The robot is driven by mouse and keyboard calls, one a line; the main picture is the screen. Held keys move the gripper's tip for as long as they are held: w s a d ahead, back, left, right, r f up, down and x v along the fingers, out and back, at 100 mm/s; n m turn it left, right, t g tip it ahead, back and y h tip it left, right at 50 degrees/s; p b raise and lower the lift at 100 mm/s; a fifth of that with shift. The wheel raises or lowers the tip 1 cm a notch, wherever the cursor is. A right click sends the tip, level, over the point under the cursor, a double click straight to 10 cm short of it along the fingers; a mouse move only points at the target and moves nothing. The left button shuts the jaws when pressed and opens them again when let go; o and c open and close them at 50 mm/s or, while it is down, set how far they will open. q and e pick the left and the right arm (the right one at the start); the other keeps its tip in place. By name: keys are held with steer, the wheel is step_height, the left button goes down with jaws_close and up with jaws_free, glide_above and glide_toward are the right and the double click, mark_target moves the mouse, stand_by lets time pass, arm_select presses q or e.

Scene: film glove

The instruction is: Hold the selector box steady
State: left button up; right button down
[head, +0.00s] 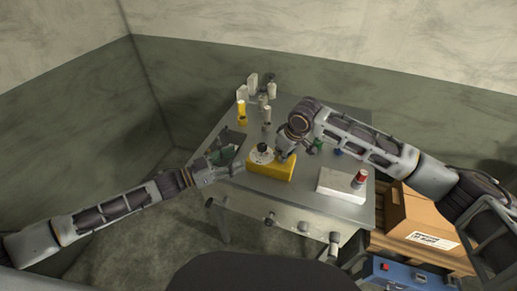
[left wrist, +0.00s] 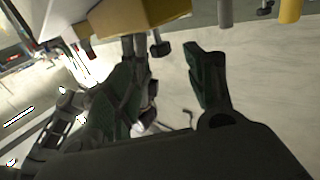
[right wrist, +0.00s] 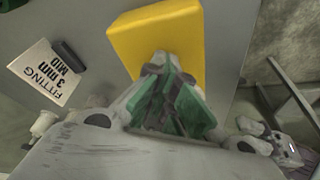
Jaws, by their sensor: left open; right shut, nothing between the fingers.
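The selector box is a yellow box (head: 272,172) with a white dial and black knob (head: 263,149) on top, near the table's front edge. My left gripper (head: 238,168) is open close to its left side. In the left wrist view, the yellow box (left wrist: 150,14) shows at the top, beyond the spread fingers (left wrist: 168,60); whether they touch it I cannot tell. My right gripper (head: 283,156) is shut and empty at the box's right end. In the right wrist view, its closed fingertips (right wrist: 157,62) overlap the yellow face (right wrist: 165,32); contact is unclear.
A white block (head: 338,184) with a red-topped cylinder (head: 360,178) stands to the right. A dark tray (head: 226,150) lies behind my left gripper. Yellow and grey cylinders (head: 242,110) stand at the back. A cardboard box (head: 425,212) is beside the table. A fitting label (right wrist: 47,75) lies near the box.

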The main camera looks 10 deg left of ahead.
mark_target(258, 149)
arm_select(q)
steer(key=shift+x, duration=5)
steer(key=shift+w, duration=0.1)
steer(key=shift+c, duration=0.2)
steer(key=c, duration=1)
